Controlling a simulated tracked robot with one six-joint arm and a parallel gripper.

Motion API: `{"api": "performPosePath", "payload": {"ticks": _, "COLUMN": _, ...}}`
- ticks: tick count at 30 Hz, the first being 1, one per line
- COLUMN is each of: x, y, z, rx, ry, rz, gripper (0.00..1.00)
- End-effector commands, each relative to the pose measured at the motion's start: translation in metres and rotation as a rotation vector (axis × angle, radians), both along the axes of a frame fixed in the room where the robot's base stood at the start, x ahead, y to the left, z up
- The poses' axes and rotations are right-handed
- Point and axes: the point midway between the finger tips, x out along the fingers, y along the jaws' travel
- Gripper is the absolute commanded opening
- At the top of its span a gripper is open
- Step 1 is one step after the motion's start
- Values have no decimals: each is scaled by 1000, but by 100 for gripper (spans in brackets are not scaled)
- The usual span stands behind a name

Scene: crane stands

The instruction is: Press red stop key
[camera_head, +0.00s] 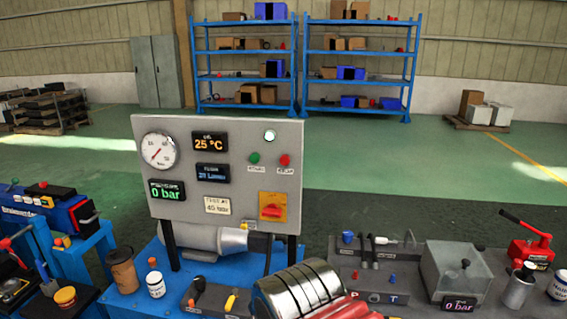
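A grey control panel (225,130) stands upright on dark legs on a blue bench. The small round red key (285,160) is on its right half, above a small label too blurred to read for sure. A green key (254,158) is just to its left, and a pale round lamp (270,135) is above and between them. A red rotary knob on a yellow plate (272,207) is lower right. Nothing covers or touches the red key. I cannot make out my gripper's fingers in this view.
A silver ribbed part with red pieces rises at the bottom middle, below the panel. A brown cup (122,270) and a white jar (156,285) stand on the blue bench (125,302). A grey bench with a clear box (455,270) is at right.

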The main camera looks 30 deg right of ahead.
Motion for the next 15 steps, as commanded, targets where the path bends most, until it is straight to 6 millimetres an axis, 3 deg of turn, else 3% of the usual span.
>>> {"api": "performPosePath", "payload": {"ticks": 8, "x": 0, "y": 0, "z": 0, "rx": 0, "ry": 0, "rz": 0, "gripper": 0}}
{"api": "performPosePath", "payload": {"ticks": 15, "x": 0, "y": 0, "z": 0, "rx": 0, "ry": 0, "rz": 0, "gripper": 0}}
